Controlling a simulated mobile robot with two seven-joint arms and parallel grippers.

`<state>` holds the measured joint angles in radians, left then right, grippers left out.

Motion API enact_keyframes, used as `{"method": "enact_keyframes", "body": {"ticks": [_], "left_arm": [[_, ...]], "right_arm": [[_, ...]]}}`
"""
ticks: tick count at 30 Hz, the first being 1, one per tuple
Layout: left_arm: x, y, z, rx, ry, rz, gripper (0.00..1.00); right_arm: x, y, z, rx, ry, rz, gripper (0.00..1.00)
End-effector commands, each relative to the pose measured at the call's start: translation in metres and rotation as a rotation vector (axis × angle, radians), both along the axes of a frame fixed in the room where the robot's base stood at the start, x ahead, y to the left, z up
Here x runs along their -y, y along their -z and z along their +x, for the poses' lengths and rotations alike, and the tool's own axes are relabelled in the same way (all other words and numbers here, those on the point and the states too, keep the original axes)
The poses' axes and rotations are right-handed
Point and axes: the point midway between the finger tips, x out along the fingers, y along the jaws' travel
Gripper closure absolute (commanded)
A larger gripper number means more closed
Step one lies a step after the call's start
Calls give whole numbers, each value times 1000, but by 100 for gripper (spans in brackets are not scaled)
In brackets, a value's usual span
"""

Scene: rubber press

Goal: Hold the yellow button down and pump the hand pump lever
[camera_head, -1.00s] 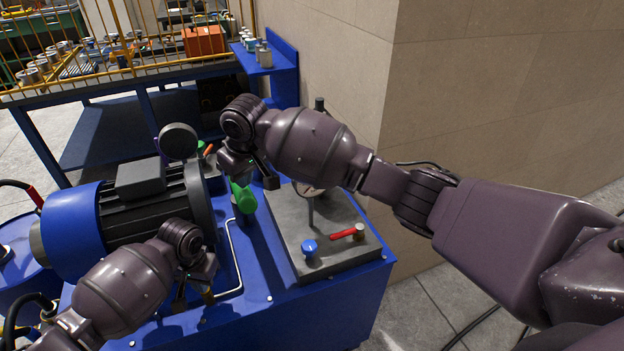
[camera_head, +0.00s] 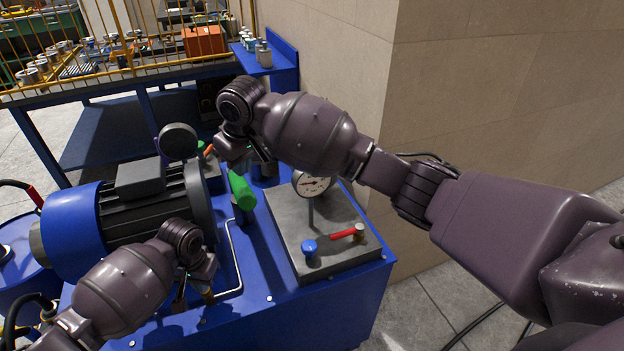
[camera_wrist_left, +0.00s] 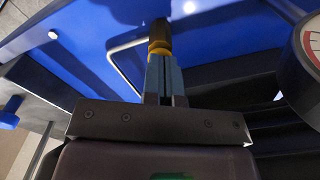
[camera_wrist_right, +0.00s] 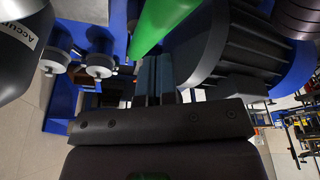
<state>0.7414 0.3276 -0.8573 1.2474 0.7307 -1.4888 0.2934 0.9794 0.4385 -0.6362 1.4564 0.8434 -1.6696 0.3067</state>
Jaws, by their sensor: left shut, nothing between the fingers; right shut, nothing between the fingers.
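The yellow button (camera_wrist_left: 160,52) shows at the fingertips of my left gripper (camera_wrist_left: 164,66) in the left wrist view, with a dark part beyond it. The fingers are shut and seem to touch it; how far it is pressed I cannot tell. In the head view my left gripper (camera_head: 190,297) is low over the blue bench front. The green-handled pump lever (camera_head: 241,190) stands tilted beside the motor. My right gripper (camera_head: 262,155) is shut and empty just above and behind it. In the right wrist view the green handle (camera_wrist_right: 162,22) lies just beyond the fingertips; contact is unclear.
A grey press plate (camera_head: 315,230) carries a round gauge (camera_head: 312,184), a blue knob (camera_head: 309,246) and a red handle (camera_head: 345,234). A blue motor (camera_head: 80,228) stands left. A bent pipe (camera_head: 238,265) runs beside the left gripper. A wall is at right.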

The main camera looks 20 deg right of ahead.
Motion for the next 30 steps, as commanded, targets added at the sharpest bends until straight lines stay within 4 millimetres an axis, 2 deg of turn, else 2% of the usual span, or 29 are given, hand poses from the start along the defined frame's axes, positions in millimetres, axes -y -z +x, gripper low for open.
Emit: {"method": "enact_keyframes", "body": {"ticks": [14, 30], "left_arm": [[0, -1, 0, -1, 0, 0, 100], [0, -43, 0, 1, 0, 0, 100]], "right_arm": [[0, 1, 0, 0, 0, 0, 100], [0, 1, 0, 0, 0, 0, 100]]}}
